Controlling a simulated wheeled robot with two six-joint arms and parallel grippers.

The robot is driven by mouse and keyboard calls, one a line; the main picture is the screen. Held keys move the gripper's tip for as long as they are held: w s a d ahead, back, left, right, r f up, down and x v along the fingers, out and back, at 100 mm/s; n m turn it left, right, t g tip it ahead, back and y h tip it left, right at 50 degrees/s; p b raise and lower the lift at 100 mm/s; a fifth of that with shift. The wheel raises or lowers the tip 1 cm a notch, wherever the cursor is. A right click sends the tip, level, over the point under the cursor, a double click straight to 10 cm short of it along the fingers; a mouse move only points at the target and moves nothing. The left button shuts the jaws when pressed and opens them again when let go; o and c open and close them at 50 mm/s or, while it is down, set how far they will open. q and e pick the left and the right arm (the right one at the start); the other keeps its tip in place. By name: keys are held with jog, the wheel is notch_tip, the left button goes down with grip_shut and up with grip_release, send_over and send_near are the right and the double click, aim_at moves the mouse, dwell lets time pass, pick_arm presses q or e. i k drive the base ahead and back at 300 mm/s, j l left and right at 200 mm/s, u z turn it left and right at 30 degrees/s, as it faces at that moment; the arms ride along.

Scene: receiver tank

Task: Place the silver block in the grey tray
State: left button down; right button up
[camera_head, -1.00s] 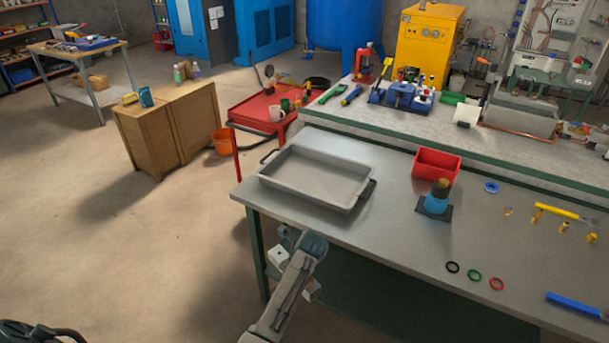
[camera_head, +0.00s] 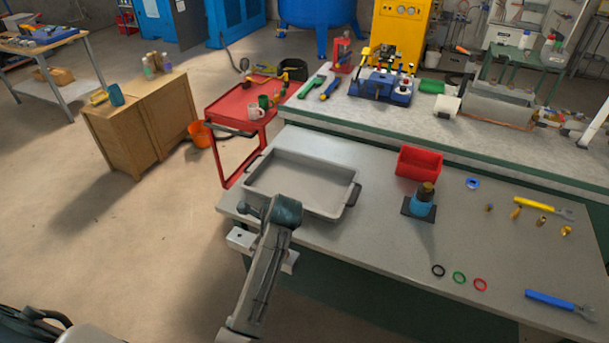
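The grey tray (camera_head: 302,183) stands empty on the near left end of the grey workbench, with dark handles. One of my arms reaches up from the bottom, its dark joint in front of the tray's near left corner. Pale metal pieces (camera_head: 240,239) stick out on both sides of this arm, just off the bench's left end. I cannot tell whether they are the silver block or parts of my gripper. My arm hides its gripper's fingertips. I make out no separate silver block on the bench.
A red bin (camera_head: 419,163) and a blue bottle-like object (camera_head: 423,203) stand right of the tray. Small rings, brass fittings and wrenches lie farther right. A red cart (camera_head: 235,110) stands behind the tray.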

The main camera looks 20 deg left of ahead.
aim_at(308, 188)
jog(key=i, duration=1.25)
